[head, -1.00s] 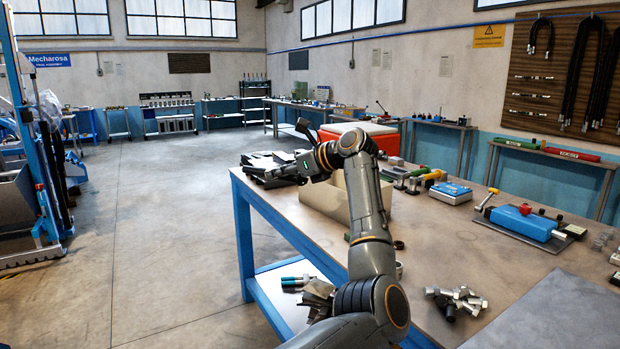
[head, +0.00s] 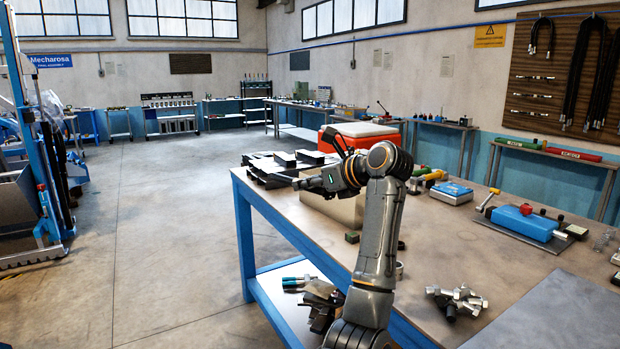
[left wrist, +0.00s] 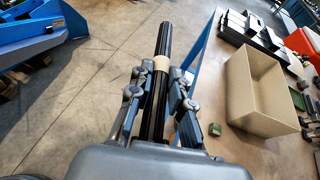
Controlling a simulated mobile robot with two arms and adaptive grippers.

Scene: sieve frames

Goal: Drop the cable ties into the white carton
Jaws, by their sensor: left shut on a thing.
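The cable ties (left wrist: 163,45) are a long black bundle with a beige band, seen in the left wrist view. My left gripper (left wrist: 160,84) is shut around the bundle, near the band. The bundle shows against the floor, left of the table edge. The white carton (left wrist: 268,117) is an open, cream-coloured box to the right of the gripper; its visible inside looks empty. In the head view my left gripper (head: 306,183) is at the carton's (head: 345,212) left side, and my arm hides part of the carton. The bundle is hard to make out there. My right gripper is not in view.
Dark trays with boxes (head: 270,170) lie behind the carton on the table (head: 430,245). A red-orange cooler-like box (head: 362,138) stands further back. Metal fittings (head: 457,300), a blue scale (head: 452,192) and a blue vise-like tool (head: 523,222) are to the right. Open floor lies left.

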